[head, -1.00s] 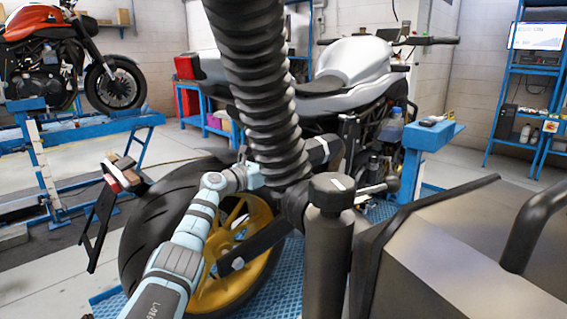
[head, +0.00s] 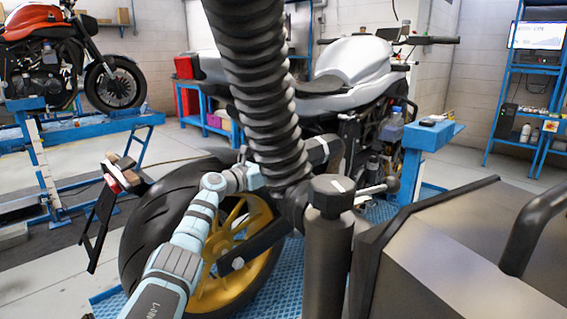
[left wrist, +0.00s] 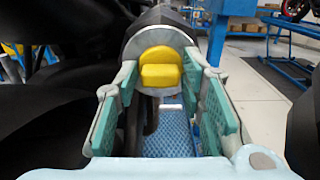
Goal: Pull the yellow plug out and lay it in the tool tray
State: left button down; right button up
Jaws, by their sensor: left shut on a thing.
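The yellow plug (left wrist: 162,75) shows in the left wrist view as a bright yellow grip on a pale round face at the end of a dark cylinder. My left gripper (left wrist: 161,62) has its teal-padded fingers on either side of that face, shut on the plug. Where the pads touch is hard to see. In the head view my left arm reaches in past the yellow wheel, and its fingers and the plug are hidden behind the black ribbed hose (head: 262,90). My right gripper is not in view. I cannot pick out the tool tray.
A grey motorcycle (head: 350,62) stands behind the hose, with its black tyre (head: 150,220) beside my left arm. A dark upright cylinder (head: 325,250) and a large dark case (head: 470,260) fill the right foreground. A blue stand (head: 430,135) carries small items.

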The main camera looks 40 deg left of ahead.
pick_arm(q)
jog(key=s+b, duration=0.1)
jog(key=s, duration=0.5)
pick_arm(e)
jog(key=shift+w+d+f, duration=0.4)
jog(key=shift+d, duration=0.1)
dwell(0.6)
